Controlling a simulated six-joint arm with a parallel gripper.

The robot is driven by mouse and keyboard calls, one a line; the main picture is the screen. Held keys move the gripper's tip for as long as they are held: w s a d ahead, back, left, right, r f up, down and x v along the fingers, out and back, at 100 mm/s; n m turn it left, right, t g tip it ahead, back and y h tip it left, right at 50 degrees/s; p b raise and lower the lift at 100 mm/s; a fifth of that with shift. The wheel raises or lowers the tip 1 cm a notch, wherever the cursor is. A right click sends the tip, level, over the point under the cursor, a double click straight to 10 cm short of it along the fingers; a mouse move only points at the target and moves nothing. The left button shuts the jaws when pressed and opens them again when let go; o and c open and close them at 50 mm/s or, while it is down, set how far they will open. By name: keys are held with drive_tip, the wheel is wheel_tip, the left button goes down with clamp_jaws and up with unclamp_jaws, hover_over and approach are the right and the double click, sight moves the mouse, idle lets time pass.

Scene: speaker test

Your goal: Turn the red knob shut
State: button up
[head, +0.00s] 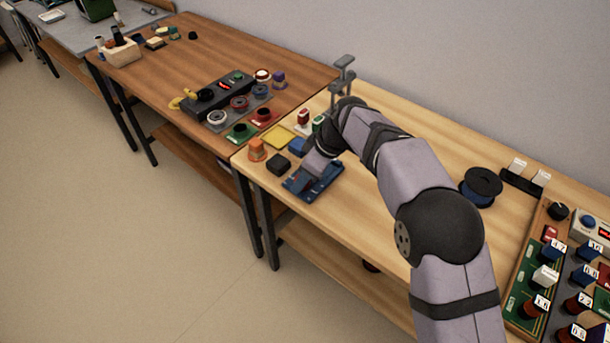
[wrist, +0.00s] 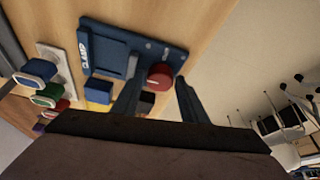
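The red knob (wrist: 160,75) is a round cap at one end of a dark blue panel (wrist: 108,45) with white lettering. The panel also shows in the head view (head: 297,185), on the light wooden table near its left end. My gripper (wrist: 157,72) is open, with one finger on each side of the red knob. I cannot tell whether either finger touches it. In the head view my gripper (head: 314,168) is over the panel, and the knob is hidden there.
A black block (head: 278,164), a blue block (head: 297,146), an orange cone-like piece (head: 257,150) and a yellow square (head: 278,138) are close by. A black spool (head: 481,187) stands to the right. The table's front edge is near the panel.

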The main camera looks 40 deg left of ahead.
drive_tip(key=c, duration=0.8)
drive_tip(key=shift+m, duration=0.4)
drive_tip(key=shift+s+m+t, duration=0.15)
drive_tip(key=shift+m+t, duration=0.35)
drive_tip(key=shift+m, duration=0.4)
drive_tip(key=m+p, duration=0.1)
drive_tip(key=m+t+p, duration=0.1)
drive_tip(key=m, duration=0.1)
drive_tip(key=shift+s+r+m, duration=0.1)
drive_tip(key=shift+r+m, duration=0.05)
drive_tip(key=shift+m, duration=0.15)
drive_tip(key=m+t, duration=0.1)
drive_tip(key=m, duration=0.1)
drive_tip(key=m+h+p, duration=0.1)
drive_tip(key=m, duration=0.1)
drive_tip(key=shift+s+a+m+t, duration=0.1)
drive_tip(key=shift+m+t, duration=0.3)
